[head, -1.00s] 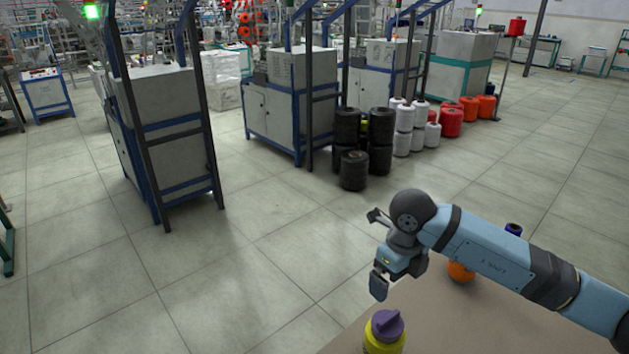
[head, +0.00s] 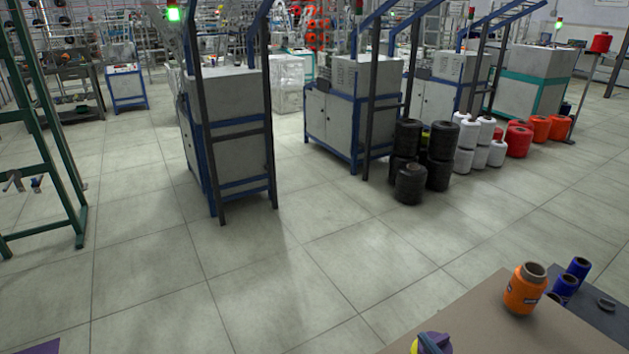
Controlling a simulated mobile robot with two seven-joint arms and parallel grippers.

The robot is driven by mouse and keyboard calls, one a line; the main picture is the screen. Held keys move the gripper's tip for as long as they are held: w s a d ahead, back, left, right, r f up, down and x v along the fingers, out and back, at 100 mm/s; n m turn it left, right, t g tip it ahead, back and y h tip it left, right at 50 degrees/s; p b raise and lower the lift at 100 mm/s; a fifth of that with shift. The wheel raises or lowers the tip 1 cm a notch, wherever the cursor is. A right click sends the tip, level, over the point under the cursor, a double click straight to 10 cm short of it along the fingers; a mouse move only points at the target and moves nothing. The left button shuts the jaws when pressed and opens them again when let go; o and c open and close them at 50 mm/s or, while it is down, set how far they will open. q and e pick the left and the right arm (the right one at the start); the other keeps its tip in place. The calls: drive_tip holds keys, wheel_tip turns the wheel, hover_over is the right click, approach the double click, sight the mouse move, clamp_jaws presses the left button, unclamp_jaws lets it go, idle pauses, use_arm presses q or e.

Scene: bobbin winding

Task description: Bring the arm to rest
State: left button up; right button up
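Neither of my arms nor grippers shows clearly in the head view. A yellow and purple bobbin (head: 436,345) is cut off by the bottom edge at the brown table (head: 480,318); a dark bar shows across its top, and I cannot tell what it is. An orange bobbin (head: 524,290) stands upright on the table at the right.
Blue bobbins (head: 577,269) and a small dark item (head: 606,304) are on a dark surface (head: 590,325) at the right. Black spools (head: 410,183) stand on the floor by grey machines (head: 335,125). A green frame (head: 50,120) stands left. The central floor is clear.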

drive_tip(key=s+d+f+m+g+h, duration=0.35)
drive_tip(key=s+f+m+g, duration=0.35)
drive_tip(key=f, duration=0.4)
use_arm(q)
wheel_tip(320, 180, up, 17)
drive_tip(key=s+a+g+y+p, duration=0.1)
drive_tip(key=a+p, duration=0.1)
drive_tip(key=p, duration=2.8)
drive_tip(key=shift+s+a+r, duration=0.2)
drive_tip(key=shift+s+a, duration=0.1)
drive_tip(key=shift+s, duration=0.1)
use_arm(e)
drive_tip(key=s+d+r+h, duration=0.1)
drive_tip(key=s+d+r, duration=0.1)
drive_tip(key=r, duration=1.5)
drive_tip(key=shift+s+d+n+h, duration=0.15)
drive_tip(key=shift+s+n+h, duration=0.25)
drive_tip(key=shift+s, duration=0.1)
